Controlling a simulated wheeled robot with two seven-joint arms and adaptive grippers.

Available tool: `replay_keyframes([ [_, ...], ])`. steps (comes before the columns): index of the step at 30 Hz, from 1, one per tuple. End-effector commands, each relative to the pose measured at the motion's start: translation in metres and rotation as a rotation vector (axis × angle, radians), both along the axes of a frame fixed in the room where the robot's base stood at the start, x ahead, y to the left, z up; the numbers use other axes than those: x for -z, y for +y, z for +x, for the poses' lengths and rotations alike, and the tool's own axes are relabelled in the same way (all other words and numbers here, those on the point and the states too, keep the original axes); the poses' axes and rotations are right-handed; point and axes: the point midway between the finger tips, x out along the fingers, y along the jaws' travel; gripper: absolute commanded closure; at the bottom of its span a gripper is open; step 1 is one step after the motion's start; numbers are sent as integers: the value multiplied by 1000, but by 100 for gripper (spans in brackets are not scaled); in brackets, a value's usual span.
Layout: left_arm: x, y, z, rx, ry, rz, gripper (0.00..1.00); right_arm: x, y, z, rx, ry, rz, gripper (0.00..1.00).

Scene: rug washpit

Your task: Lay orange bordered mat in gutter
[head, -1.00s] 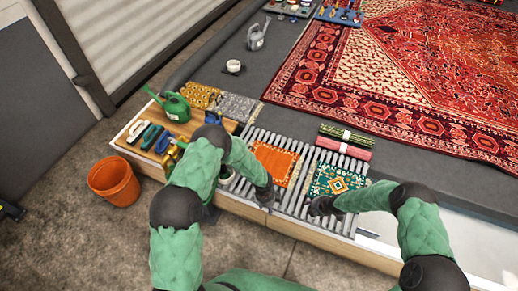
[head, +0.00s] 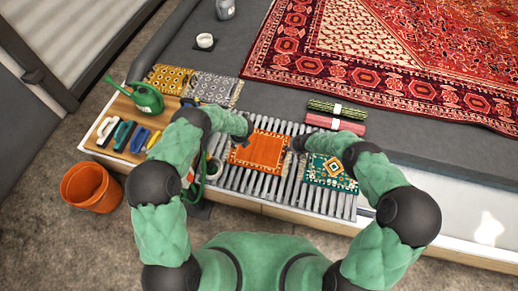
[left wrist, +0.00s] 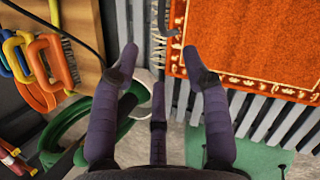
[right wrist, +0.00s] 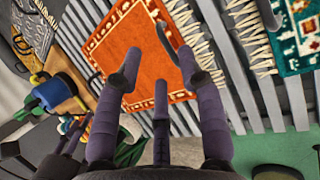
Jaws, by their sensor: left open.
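The orange bordered mat (head: 260,152) lies on the slats of the grated gutter (head: 225,180), left of a teal patterned mat (head: 330,171). It also shows in the left wrist view (left wrist: 255,45) and the right wrist view (right wrist: 150,62). It looks spread out, with pale fringe along its ends. My left gripper (head: 249,129) is at the mat's far left corner; its fingers are apart and empty in the left wrist view (left wrist: 160,58). My right gripper (head: 298,144) is by the mat's right edge; its fingers are apart over the mat in the right wrist view (right wrist: 158,58).
A wooden board (head: 118,112) at left holds a green watering can (head: 147,97) and several brushes. An orange bucket (head: 90,188) stands on the floor. Yellow (head: 170,80) and grey (head: 213,88) mats, rolled green (head: 337,108) and pink (head: 335,122) mats, and a large red rug (head: 375,60) lie behind.

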Motion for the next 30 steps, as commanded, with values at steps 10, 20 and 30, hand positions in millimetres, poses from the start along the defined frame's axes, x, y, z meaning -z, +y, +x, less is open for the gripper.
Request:
replay_keyframes([
  [10,26,7,8,-2,1,-1,53,25,5,11,1,1,1,61],
  [20,53,15,17,-2,1,-1,53,51,11,25,1,1,1,61],
  [30,80,23,27,-3,0,-2,53,77,16,38,2,0,1,61],
])
